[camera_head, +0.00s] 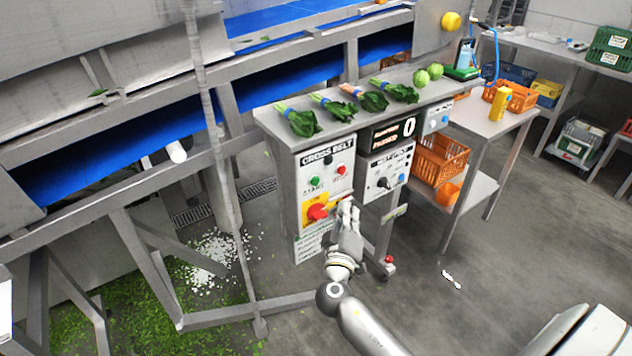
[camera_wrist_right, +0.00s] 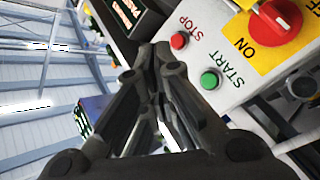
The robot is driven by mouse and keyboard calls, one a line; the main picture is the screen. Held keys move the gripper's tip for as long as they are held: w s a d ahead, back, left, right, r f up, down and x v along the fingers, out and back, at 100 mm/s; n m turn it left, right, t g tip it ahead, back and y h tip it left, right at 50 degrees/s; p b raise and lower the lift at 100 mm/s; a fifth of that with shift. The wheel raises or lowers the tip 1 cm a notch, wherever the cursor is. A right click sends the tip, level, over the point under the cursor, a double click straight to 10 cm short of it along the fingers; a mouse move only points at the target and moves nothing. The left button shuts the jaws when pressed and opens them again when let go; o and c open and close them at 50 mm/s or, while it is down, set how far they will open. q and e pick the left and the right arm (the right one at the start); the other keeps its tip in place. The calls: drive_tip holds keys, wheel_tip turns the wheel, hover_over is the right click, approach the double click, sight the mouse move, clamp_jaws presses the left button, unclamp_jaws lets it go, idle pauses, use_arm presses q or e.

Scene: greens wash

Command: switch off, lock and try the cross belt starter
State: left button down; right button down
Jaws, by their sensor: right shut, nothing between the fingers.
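The cross belt starter (camera_head: 325,160) is a grey cabinet with a green START button (camera_head: 314,183), a red STOP button (camera_head: 341,170) and a red rotary switch (camera_head: 317,212) on a yellow plate. In the right wrist view the switch (camera_wrist_right: 277,20) is at the upper right, with ON lettering beside it; I cannot tell its setting. The START button (camera_wrist_right: 209,80) and STOP button (camera_wrist_right: 179,40) also show there. My right gripper (camera_head: 347,208) is shut and empty, in front of the cabinet's lower right, right of the switch. I cannot identify a padlock. My left gripper is out of view.
A second control box (camera_head: 385,170) with a display stands right of the starter. Bunches of greens lie on the shelf (camera_head: 285,130) above. A frame post (camera_head: 215,130) stands left. Open floor (camera_head: 510,250) lies right.

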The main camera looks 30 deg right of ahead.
sight(315, 181)
drive_tip(key=w+b, duration=0.2)
drive_tip(key=w, duration=0.6)
drive_tip(key=shift+w+a+b, duration=0.35)
drive_tip(key=shift+w, duration=0.05)
drive_tip(key=shift+f, duration=0.1)
idle(1.2)
drive_tip(key=shift+w+b, duration=0.45)
drive_tip(key=shift+b, duration=0.1)
